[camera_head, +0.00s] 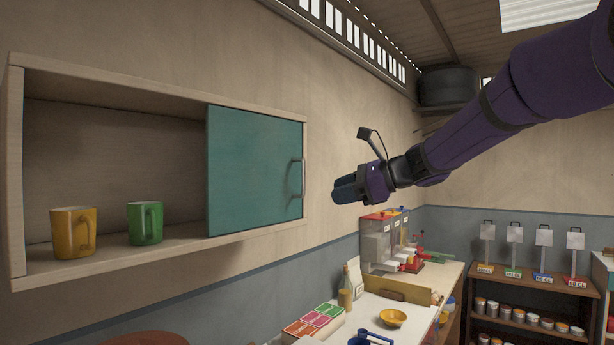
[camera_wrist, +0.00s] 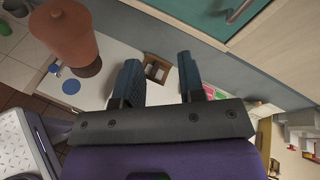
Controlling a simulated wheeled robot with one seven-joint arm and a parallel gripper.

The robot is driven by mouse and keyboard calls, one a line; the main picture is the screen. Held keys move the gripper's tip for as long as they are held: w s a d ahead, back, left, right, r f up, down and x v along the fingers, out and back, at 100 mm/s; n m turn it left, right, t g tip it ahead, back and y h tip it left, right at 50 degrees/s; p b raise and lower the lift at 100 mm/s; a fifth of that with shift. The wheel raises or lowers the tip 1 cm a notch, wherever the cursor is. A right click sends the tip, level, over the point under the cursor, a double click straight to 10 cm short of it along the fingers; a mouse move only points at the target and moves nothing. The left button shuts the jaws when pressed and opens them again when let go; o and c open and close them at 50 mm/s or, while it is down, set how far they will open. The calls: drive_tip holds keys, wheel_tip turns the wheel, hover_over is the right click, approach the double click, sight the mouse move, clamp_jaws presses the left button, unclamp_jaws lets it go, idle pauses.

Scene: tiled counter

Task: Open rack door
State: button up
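The rack (camera_head: 160,254) is a pale wooden wall cabinet at the left in the head view. Its teal door (camera_head: 250,165) covers the right half, and the left half stands uncovered. A vertical metal handle (camera_head: 297,179) is on the door's right side. The teal door (camera_wrist: 205,12) also shows at the top of the wrist view. My gripper (camera_head: 340,190) is in the air to the right of the handle in the picture, apart from it. In the wrist view its two fingers (camera_wrist: 160,80) are spread with nothing between them.
A yellow mug (camera_head: 72,233) and a green mug (camera_head: 141,224) stand on the rack's uncovered left side. The air around my gripper looks clear.

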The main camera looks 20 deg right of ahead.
drive_tip(key=w+d+r+m+t+y, duration=0.25)
drive_tip(key=w+m, duration=0.35)
drive_tip(key=w, duration=0.5)
drive_tip(key=shift+t+h, duration=0.35)
drive_tip(key=shift+t, duration=0.1)
drive_tip(key=x, duration=0.9)
drive_tip(key=shift+w+r, duration=0.3)
drive_tip(key=shift+r, duration=0.05)
clamp_jaws()
